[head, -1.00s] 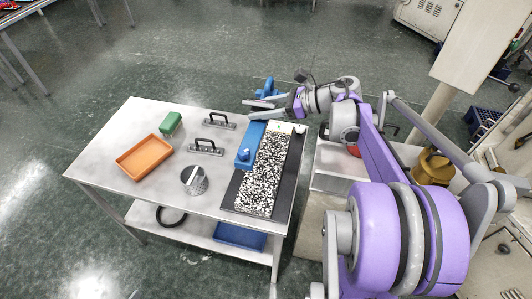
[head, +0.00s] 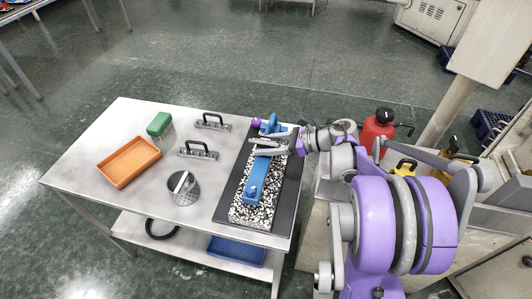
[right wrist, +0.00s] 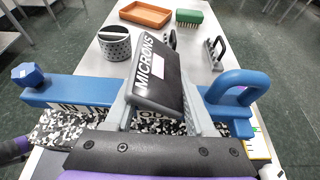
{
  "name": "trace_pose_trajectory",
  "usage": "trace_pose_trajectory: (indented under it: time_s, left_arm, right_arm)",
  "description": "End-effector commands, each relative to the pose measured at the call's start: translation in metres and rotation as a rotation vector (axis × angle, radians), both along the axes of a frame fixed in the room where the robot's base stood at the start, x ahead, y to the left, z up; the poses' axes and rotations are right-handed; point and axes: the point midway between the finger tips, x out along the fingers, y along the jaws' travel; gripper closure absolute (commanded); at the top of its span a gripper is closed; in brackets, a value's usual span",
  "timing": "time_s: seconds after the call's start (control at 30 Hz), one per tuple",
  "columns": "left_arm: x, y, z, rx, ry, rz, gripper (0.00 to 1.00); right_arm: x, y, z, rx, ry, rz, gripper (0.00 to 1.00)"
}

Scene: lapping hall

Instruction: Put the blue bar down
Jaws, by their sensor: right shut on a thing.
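The blue bar (head: 256,183) has a knob at its near end and a loop handle at its far end. My right gripper (head: 268,145) is shut on it near the handle end. The bar lies lengthwise over the black-and-white speckled slab (head: 239,212); I cannot tell whether it touches. In the right wrist view the bar (right wrist: 85,92) crosses the picture, with a black tilted face marked MICRONS (right wrist: 158,70) at its middle. The grey fingers and this face hide part of the bar. My left gripper is not in view.
The slab lies on a dark mat (head: 284,205) at the right of the steel table (head: 85,165). Left of it are two black-handled blocks (head: 198,153), a perforated cup (head: 183,190), an orange tray (head: 129,162) and a green brush (head: 160,124). A red canister (head: 377,126) stands behind my right arm.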

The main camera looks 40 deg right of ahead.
Motion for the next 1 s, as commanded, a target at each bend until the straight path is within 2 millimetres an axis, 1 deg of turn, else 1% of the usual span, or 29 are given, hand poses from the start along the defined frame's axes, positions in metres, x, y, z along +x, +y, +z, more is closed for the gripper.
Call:
trace_pose_trajectory:
  time_s: [0.03, 0.1, 0.2, 0.57, 0.6, 0.73, 0.77, 1.0]
  left_arm:
    - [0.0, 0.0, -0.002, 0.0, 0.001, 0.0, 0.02]
    - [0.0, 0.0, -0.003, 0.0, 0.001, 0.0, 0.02]
    - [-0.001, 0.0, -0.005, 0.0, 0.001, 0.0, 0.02]
    - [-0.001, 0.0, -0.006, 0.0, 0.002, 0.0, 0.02]
    - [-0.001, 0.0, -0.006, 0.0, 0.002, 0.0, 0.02]
    - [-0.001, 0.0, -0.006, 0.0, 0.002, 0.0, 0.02]
    - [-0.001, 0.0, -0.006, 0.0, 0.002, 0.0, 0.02]
    - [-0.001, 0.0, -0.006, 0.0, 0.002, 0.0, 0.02]
  right_arm:
    - [0.0, 0.0, -0.008, 0.001, -0.001, 0.001, 1.0]
    - [0.0, 0.0, -0.018, 0.001, -0.001, 0.001, 1.0]
    - [0.0, 0.0, -0.027, 0.001, -0.001, 0.001, 1.0]
    - [0.0, 0.0, -0.031, 0.002, 0.0, 0.001, 1.0]
    - [0.0, 0.0, -0.032, 0.0, 0.0, 0.0, 0.41]
    - [0.0, 0.0, -0.031, 0.0, 0.0, 0.0, 0.18]
    - [0.0, 0.0, -0.031, 0.0, 0.0, 0.0, 0.15]
    - [0.0, 0.0, -0.031, 0.0, 0.0, 0.0, 0.15]
